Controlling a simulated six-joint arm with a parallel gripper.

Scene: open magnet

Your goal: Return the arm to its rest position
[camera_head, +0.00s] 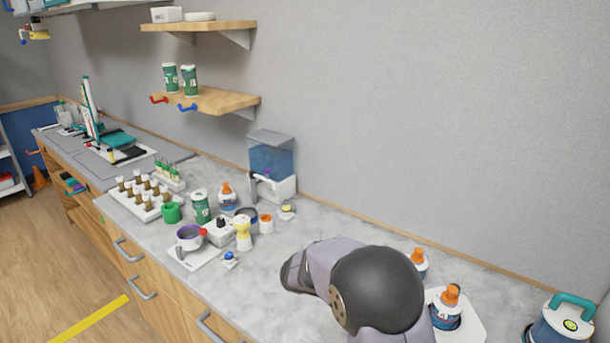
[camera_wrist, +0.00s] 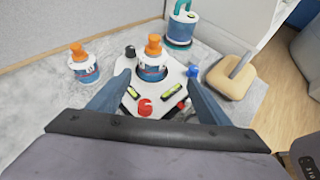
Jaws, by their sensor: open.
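My gripper (camera_wrist: 159,80) shows in the wrist view with its two blue-grey fingers spread apart. It is open, with nothing held between the fingers. Past the fingertips is a white tray (camera_wrist: 125,104) on the marble counter, with an orange-capped bottle (camera_wrist: 152,70) standing on it. The bottle is seen between the fingers; I cannot tell the exact gap to it. In the head view my dark, rounded arm links stand over the counter's front right. They hide the gripper there and cover part of the white tray (camera_head: 470,326).
A second orange-capped bottle (camera_wrist: 84,65) stands left of the tray. A teal-handled container (camera_wrist: 181,26) and a beige block (camera_wrist: 229,76) are beyond and right. In the head view, a water tank (camera_head: 271,160), a vial rack (camera_head: 143,197) and a purple cup (camera_head: 189,239) crowd the counter.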

